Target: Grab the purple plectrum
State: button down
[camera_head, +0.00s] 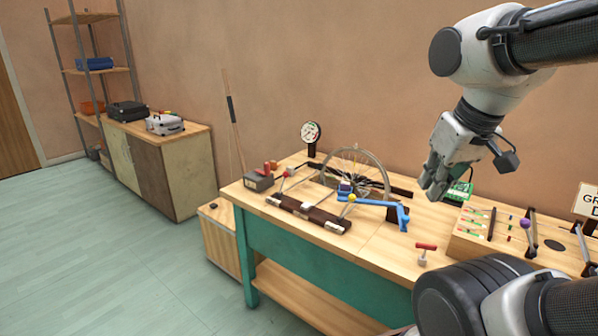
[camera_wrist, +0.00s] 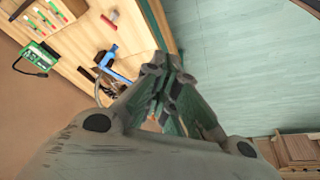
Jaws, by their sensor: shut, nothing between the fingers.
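My gripper (camera_head: 434,188) is shut and empty, held in the air above the right part of the workbench (camera_head: 375,244). In the wrist view the fingers of my gripper (camera_wrist: 166,68) meet at their tips, with nothing between them. I cannot pick out a purple plectrum for certain. Small coloured pieces (camera_head: 509,228) lie in a row on the wooden board (camera_head: 466,244) at right, too small to make out their shapes.
A spoked wheel (camera_head: 356,158), a blue bracket (camera_head: 385,208) and a dark bar (camera_head: 300,211) occupy the bench's left and middle. A red-handled tool (camera_head: 426,247) stands near the front edge. A green box (camera_head: 459,190) sits behind my gripper. A low cabinet (camera_head: 171,150) stands far left; the floor between is clear.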

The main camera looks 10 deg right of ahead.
aim_at(345, 186)
jog(key=i+j+z, duration=0.15)
jog(key=z, duration=0.65)
jog(key=i+j+z, duration=0.15)
jog(key=j, duration=0.15)
jog(key=i+j+z, duration=0.15)
jog(key=j, duration=0.15)
jog(key=j+z, duration=0.1)
jog(key=j, duration=0.25)
jog(key=i+j+z, duration=0.15)
jog(key=j, duration=0.2)
jog(key=i+j, duration=0.1)
jog(key=j, duration=0.55)
jog(key=i, duration=0.1)
